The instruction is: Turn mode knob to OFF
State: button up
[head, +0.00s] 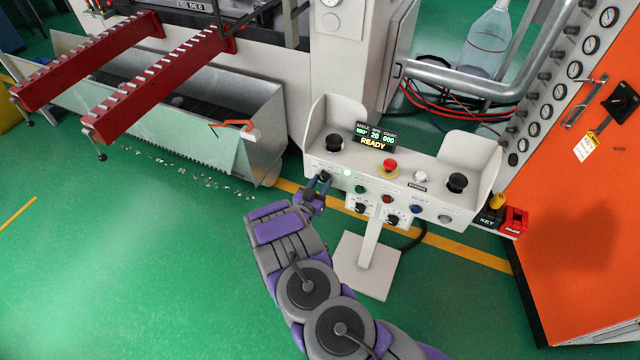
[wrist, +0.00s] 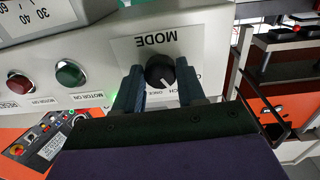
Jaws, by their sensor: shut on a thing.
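The mode knob (wrist: 160,71) is a black round knob with a white pointer line. It sits on a white plate under the word MODE, which reads upside down in the wrist view. The pointer slants toward the lower right there; the labels below it are partly hidden by my gripper. My gripper (wrist: 158,88) has one blue-grey finger on each side of the knob and is shut on it. In the head view my gripper (head: 319,186) is at the left end of the front face of the white control console (head: 400,180), largely covering the knob.
The console display (head: 374,137) reads READY. A red mushroom button (head: 390,167) and black knobs stand on top. Green (wrist: 70,73) and red (wrist: 20,83) buttons sit beside the knob. An orange cabinet (head: 585,230) stands right, a metal trough (head: 262,125) left.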

jog(key=n+p, duration=0.1)
jog(key=n, duration=0.5)
jog(key=shift+a+r+n, duration=0.1)
jog(key=shift+n, duration=0.2)
dwell(0.4)
jog(key=o, duration=1.1)
jog(key=shift+c, duration=0.2)
jog(key=shift+s, duration=0.15)
jog(key=p+v, duration=0.3)
jog(key=v, duration=1.4)
jog(key=shift+f, duration=0.4)
jog(key=shift+a, duration=0.1)
